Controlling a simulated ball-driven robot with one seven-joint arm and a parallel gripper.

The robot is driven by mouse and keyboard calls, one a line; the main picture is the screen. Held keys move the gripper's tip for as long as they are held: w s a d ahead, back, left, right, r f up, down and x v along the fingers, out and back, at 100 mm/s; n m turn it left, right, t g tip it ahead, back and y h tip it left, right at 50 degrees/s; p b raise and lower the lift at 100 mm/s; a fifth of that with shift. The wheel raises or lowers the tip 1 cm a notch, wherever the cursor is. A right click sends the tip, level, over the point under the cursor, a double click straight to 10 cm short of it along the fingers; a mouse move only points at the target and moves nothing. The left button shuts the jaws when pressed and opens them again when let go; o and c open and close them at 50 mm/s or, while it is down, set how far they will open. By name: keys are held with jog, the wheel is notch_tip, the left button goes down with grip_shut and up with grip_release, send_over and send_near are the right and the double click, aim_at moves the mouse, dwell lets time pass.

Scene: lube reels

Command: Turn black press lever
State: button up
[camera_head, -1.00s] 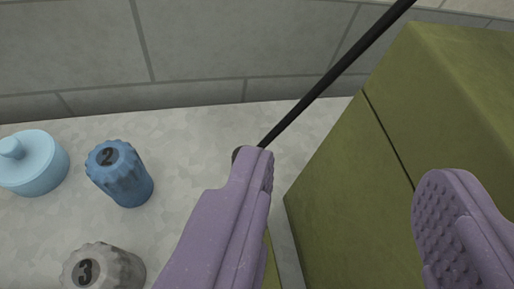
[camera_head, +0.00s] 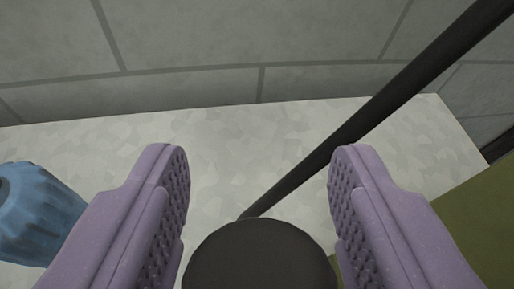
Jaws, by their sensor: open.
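The black press lever (camera_head: 370,117) is a long dark rod that slants from the upper right down to the lower middle. A round black knob or hub (camera_head: 258,258) shows at the bottom middle, close to the rod's lower end; I cannot tell whether the two join. My gripper (camera_head: 260,172) is open, with purple textured fingers either side of the round black part. The rod crosses the gap and passes close behind the right finger; I cannot tell if they touch. The lower part of the knob is cut off by the frame.
A blue ridged knob (camera_head: 36,212) stands at the left, beside the left finger. A green block (camera_head: 484,215) is at the lower right.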

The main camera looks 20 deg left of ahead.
grip_shut()
